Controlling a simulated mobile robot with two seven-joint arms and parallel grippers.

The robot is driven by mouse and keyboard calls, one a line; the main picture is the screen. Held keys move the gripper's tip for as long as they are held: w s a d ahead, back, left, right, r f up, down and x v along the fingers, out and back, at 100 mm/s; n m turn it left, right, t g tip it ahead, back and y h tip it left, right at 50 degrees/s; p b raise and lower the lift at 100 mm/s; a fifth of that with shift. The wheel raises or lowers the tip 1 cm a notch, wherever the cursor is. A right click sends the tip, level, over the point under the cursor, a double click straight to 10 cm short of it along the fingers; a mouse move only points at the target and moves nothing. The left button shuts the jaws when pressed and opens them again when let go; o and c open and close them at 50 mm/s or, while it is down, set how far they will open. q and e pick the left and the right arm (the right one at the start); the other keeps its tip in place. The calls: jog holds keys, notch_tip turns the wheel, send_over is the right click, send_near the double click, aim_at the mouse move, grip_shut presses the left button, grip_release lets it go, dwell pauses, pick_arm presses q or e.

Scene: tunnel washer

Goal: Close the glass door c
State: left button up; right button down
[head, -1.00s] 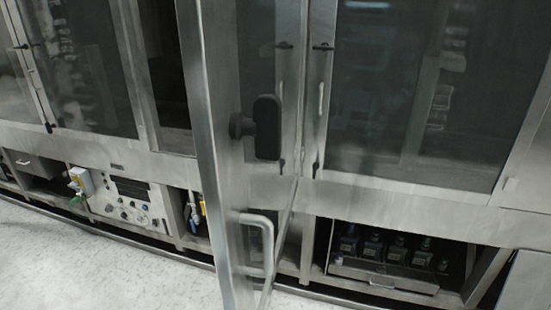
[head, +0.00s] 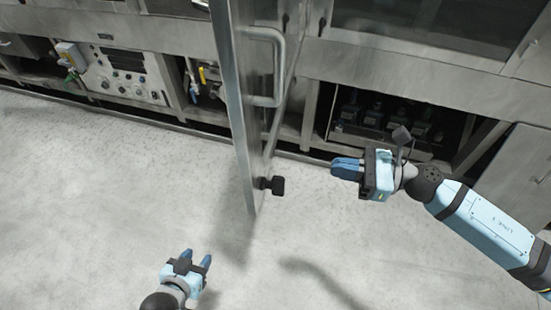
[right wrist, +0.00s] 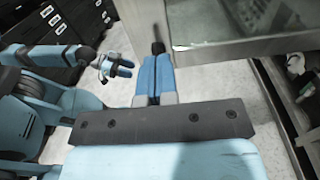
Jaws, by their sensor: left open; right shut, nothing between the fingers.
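The glass door (head: 235,110) stands swung open, seen nearly edge-on, with its steel frame reaching out over the floor. No letter shows on it. A steel bar handle (head: 280,68) and, lower down, a black latch (head: 277,185) sit on its right face. My right gripper (head: 335,168) is shut and empty, right of the door and apart from the latch in the picture. Its shut blue fingers (right wrist: 155,75) point toward a door frame (right wrist: 215,50) in the right wrist view. My left gripper (head: 197,257) is open and empty, low and left of the door; it also shows in the right wrist view (right wrist: 122,67).
Behind the door runs the steel washer front (head: 400,75). An open lower bay with dark bottles (head: 372,115) lies behind my right gripper, and a control panel (head: 125,75) is at left. The pale floor (head: 100,190) is clear on the left.

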aim_at(262, 155)
jog(key=p+x, duration=0.5)
jog(key=x, duration=0.9)
jog(key=shift+p, duration=0.35)
